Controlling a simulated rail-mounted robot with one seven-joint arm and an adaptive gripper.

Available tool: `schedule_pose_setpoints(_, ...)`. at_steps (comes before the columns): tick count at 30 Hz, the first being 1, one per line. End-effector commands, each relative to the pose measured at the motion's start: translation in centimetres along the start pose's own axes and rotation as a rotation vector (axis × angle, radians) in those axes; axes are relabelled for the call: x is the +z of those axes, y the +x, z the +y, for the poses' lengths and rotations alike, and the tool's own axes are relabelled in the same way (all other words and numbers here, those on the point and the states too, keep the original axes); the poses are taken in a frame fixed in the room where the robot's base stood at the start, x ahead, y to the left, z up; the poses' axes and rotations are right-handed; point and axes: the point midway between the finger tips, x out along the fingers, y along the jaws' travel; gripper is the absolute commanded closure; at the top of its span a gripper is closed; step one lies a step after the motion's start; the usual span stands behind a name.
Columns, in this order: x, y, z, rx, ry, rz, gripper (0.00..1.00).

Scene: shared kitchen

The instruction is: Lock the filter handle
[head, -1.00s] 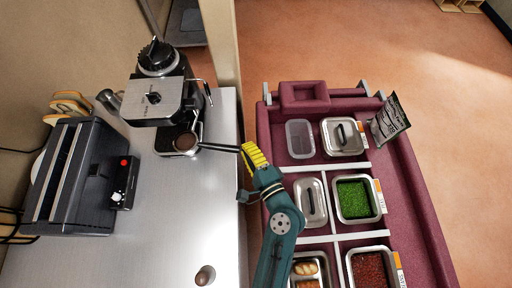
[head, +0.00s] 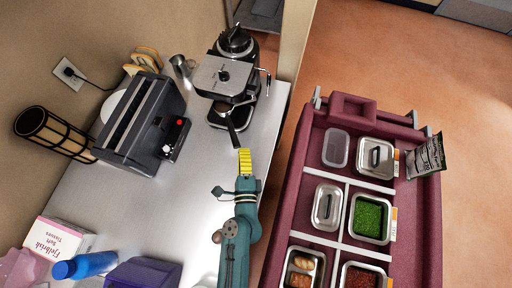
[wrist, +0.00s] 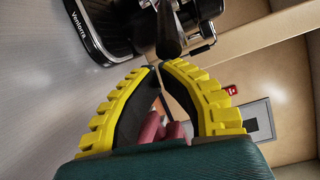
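The black filter handle (head: 234,135) sticks out from the front of the coffee machine (head: 225,80) and points toward the viewer, slightly right. Its basket end is hidden under the machine's head. In the wrist view the handle (wrist: 168,38) hangs just beyond my fingertips, its end close to the right finger; I cannot tell if they touch. My gripper (head: 243,152) has yellow ribbed fingers and is just in front of the handle's end. In the wrist view its fingertips (wrist: 157,68) nearly meet, with no handle visible between them.
A black toaster (head: 143,120) stands left of the machine on the steel counter (head: 170,205). A maroon cart (head: 295,195) with metal food pans is to the right, across a narrow gap. A tissue box (head: 57,238) and blue bottle (head: 85,265) are at lower left.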

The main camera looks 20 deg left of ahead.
Motion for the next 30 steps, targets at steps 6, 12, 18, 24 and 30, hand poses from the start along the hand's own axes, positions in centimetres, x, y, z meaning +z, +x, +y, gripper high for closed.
schedule_pose_setpoints(6,4.1,1.0,0.0,-0.013,-0.002,0.071,1.00)
schedule_pose_setpoints(12,6.8,2.5,0.7,-0.014,-0.002,0.074,1.00)
schedule_pose_setpoints(18,8.6,4.0,1.1,-0.015,-0.002,0.075,1.00)
schedule_pose_setpoints(24,9.7,5.0,1.3,-0.015,-0.001,0.077,1.00)
schedule_pose_setpoints(30,10.1,5.4,1.3,-0.015,-0.002,0.077,1.00)
